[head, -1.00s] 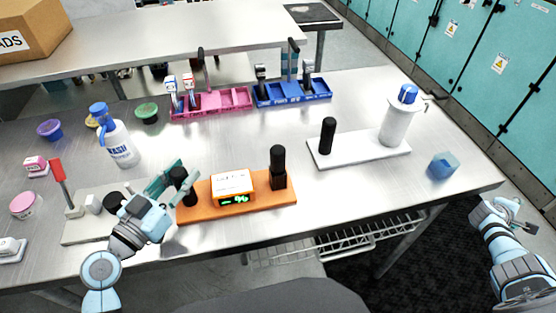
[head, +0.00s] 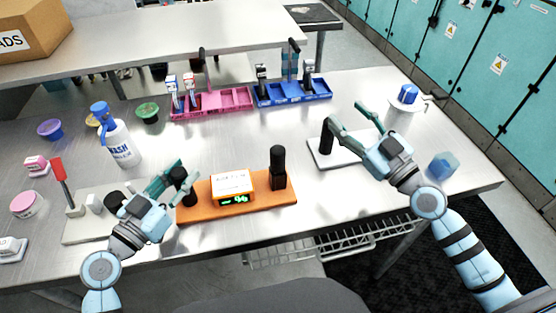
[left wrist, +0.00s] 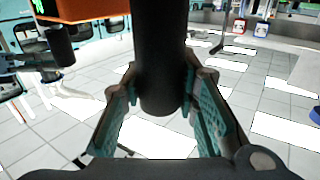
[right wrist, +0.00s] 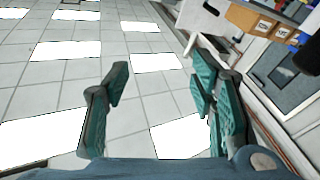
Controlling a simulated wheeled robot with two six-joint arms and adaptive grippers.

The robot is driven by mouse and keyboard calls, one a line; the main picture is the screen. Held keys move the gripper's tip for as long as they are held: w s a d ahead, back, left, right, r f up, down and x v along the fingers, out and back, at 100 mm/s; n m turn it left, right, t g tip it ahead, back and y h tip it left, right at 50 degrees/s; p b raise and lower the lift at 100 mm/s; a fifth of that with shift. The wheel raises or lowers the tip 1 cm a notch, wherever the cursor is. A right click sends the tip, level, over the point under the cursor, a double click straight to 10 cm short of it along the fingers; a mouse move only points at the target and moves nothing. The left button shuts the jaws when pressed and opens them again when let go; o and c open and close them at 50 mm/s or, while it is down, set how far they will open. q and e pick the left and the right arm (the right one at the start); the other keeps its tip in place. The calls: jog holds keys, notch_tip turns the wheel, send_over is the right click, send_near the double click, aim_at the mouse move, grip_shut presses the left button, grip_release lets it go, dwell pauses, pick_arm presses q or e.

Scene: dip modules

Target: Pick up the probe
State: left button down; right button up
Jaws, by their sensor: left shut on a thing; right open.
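A black cylinder (head: 178,174), which I take for the probe, stands at the left end of the orange board (head: 262,203). My left gripper (head: 184,184) is shut on it from the left. In the left wrist view the black cylinder (left wrist: 160,60) runs between the two teal fingers. Whether it rests on the board or is raised I cannot tell. A similar black cylinder in a black block (head: 278,170) stands at the board's right end. My right gripper (head: 345,115) is open and empty over the white board (head: 350,155); its spread fingers show in the right wrist view (right wrist: 158,82).
An orange box with a green display (head: 232,187) sits mid-board. A blue cube (head: 443,165) is further right. Pink (head: 238,100) and blue (head: 318,92) racks stand behind.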

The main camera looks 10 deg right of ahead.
pick_arm(q)
jog(key=shift+s+d, duration=0.1)
pick_arm(e)
jog(key=s+a+f+g+y, duration=0.4)
jog(key=s+a+f, duration=0.3)
jog(key=s+a, duration=0.3)
jog(key=shift+g, duration=0.3)
jog(key=x, duration=1)
jog(key=shift+w+r, duration=0.25)
jog(key=shift+w, duration=0.1)
grip_shut()
notch_tip(320, 180, up, 10)
jog(key=shift+r, duration=0.1)
pick_arm(q)
jog(key=c, duration=1.1)
grip_release()
notch_tip(320, 180, up, 8)
jog(key=p, duration=0.6)
jog(key=shift+f, duration=0.15)
pick_arm(e)
notch_tip(320, 180, up, 6)
send_over(284, 162)
jog(key=w, duration=0.1)
pick_arm(q)
jog(key=shift+f, duration=0.1)
pick_arm(e)
jog(key=shift+w+a, duration=0.1)
jog(key=shift+a, duration=0.35)
jog(key=shift+f, duration=0.2)
